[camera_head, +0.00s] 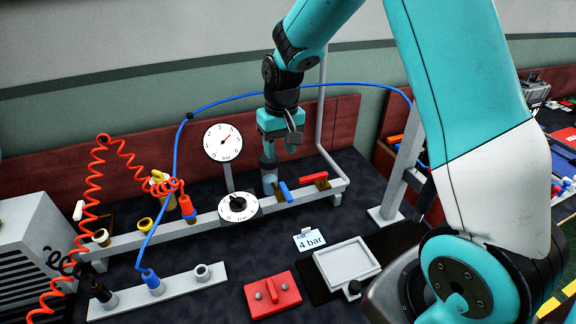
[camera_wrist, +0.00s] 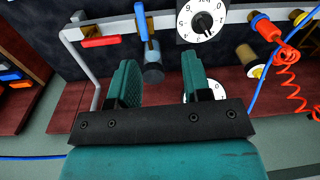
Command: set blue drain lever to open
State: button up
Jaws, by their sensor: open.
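The blue drain lever (camera_head: 285,192) sits on the grey rail beside the clear bluish bowl (camera_head: 269,178) and lies across the rail. In the wrist view the blue lever (camera_wrist: 141,20) is beyond my fingertips, near the top edge. The bowl (camera_wrist: 153,66) appears between the fingers there, but I cannot tell whether they touch it. My gripper (camera_head: 281,143) is open and above the bowl, behind the lever. Both fingers of my gripper (camera_wrist: 160,72) show apart in the wrist view, with nothing visibly clamped.
A red lever (camera_head: 314,177) lies along the rail to the right. A round dial with a black knob (camera_head: 238,205) and a gauge (camera_head: 222,142) stand to the left. Coiled orange and blue hoses are farther left. A "4 bar" card (camera_head: 309,240) lies in front.

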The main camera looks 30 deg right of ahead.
aim_at(288, 194)
jog(key=shift+m+h, duration=0.3)
jog(key=shift+m, duration=0.3)
jog(key=d+f+p, duration=0.1)
jog(key=f+p, duration=0.1)
jog(key=f, duration=0.4)
jog(key=w+d+f+p, duration=0.1)
jog(key=f, duration=0.5)
jog(key=w+d+f+p, duration=0.1)
jog(key=f+p, duration=0.1)
jog(key=f, duration=0.4)
jog(key=shift+d+f+p, duration=0.2)
jog(key=shift+d+p, duration=0.05)
jog(key=shift+p, duration=0.1)
grip_shut()
